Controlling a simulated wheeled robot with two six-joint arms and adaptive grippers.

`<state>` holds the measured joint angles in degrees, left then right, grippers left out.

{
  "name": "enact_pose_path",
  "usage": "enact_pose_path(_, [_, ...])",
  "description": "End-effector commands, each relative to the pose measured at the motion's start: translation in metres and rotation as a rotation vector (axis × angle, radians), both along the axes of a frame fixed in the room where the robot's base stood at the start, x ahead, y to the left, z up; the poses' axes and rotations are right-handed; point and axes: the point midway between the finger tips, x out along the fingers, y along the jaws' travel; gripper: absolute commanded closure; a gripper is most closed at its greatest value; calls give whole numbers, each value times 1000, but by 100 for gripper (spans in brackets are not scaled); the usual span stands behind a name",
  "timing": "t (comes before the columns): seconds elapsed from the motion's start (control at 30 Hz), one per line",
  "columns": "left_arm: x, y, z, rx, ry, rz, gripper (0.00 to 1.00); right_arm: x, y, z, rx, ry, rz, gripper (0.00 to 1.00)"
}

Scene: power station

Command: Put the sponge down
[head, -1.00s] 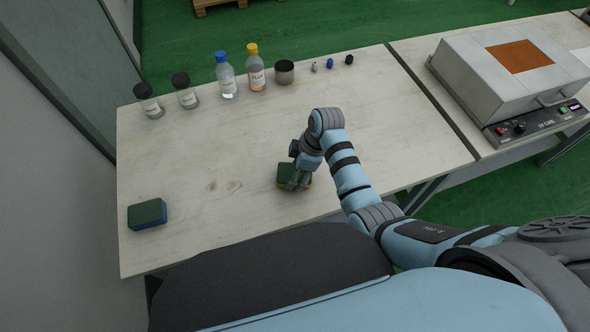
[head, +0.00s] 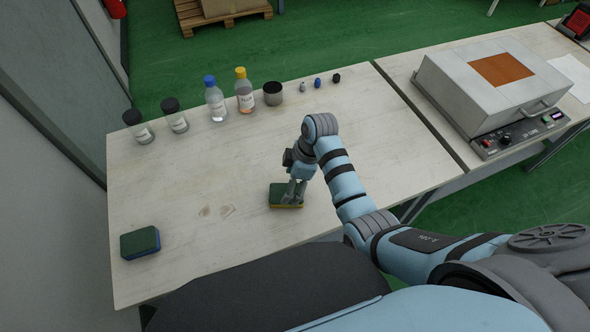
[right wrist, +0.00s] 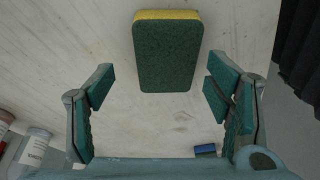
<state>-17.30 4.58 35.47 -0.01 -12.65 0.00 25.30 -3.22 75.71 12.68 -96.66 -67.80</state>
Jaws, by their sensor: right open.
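A sponge with a green top and yellow underside (head: 280,196) lies on the wooden table near its front edge. It also shows in the right wrist view (right wrist: 167,55), beyond and between the fingertips, with clear gaps on both sides. My right gripper (head: 292,196) is just above or beside this sponge. In the right wrist view its fingers (right wrist: 158,90) are spread and hold nothing. A second sponge, green on top with a blue base (head: 140,243), lies at the table's left front corner. My left gripper is not in view.
Two black-capped jars (head: 139,127), a blue-capped bottle (head: 215,100), a yellow-capped bottle (head: 244,92), a dark metal cup (head: 272,94) and several small items line the table's back. A grey device (head: 501,75) stands on the right table. The table's middle is clear.

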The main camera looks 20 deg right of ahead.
Motion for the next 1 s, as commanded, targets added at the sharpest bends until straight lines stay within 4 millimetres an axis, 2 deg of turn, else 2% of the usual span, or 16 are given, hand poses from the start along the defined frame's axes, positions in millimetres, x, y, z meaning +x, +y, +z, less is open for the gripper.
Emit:
enact_pose_path(0.03, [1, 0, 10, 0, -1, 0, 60, 0, -4, 20, -1, -5, 1, 27])
enact_pose_path(0.1, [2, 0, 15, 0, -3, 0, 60, -1, -10, 39, -1, -5, 1, 27])
enact_pose_path(0.2, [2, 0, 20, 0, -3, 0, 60, -3, -16, 61, 1, -5, 1, 27])
enact_pose_path(0.33, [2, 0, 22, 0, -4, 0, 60, -4, -21, 76, 0, -1, 1, 27])
enact_pose_path(0.87, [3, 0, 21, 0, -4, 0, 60, -5, -21, 78, 1, -1, 1, 27])
enact_pose_path(0.93, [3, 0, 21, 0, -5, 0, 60, -10, -24, 73, -5, 3, -26, 27])
enact_pose_path(1.0, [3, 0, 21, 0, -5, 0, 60, -25, -31, 60, -21, 10, -110, 27])
